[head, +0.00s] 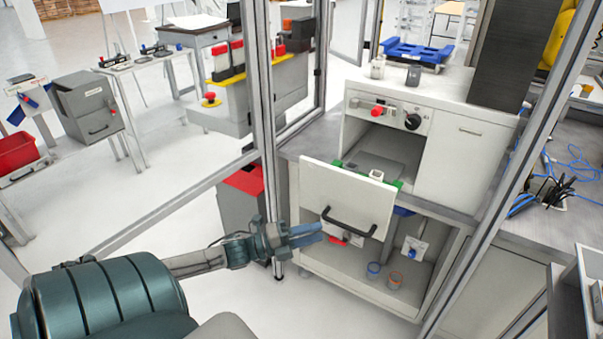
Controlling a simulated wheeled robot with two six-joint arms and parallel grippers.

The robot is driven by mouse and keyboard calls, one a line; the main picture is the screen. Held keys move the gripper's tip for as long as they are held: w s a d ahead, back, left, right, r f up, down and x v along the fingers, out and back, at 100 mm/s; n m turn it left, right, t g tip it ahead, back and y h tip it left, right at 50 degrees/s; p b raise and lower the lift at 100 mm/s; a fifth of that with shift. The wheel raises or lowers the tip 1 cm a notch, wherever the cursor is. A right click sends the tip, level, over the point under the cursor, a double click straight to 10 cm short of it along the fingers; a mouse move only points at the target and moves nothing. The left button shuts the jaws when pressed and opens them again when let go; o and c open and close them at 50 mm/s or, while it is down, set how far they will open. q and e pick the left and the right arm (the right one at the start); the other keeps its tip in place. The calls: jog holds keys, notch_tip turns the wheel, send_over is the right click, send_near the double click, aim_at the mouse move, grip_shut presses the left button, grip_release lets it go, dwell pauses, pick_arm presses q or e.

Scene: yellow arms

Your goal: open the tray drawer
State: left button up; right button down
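The tray drawer has a white front panel (347,198) with a black bar handle (349,224). The panel stands out in front of the white cabinet, and a grey tray with green edges (396,183) shows behind it, so the drawer is pulled out. My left gripper (318,234) is just left of the handle and in front of the lower left of the panel. Its two fingers look slightly apart, with nothing seen between them. The handle appears clear of the fingers. My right gripper is not in view.
The white cabinet (465,160) has a red button and a black knob above its opening. A lower shelf (350,270) holds small blue and orange rings. Metal frame posts (262,110) stand left and right of the drawer. Open floor lies to the left.

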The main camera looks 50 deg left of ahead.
pick_arm(q)
jog(key=shift+v, duration=1.25)
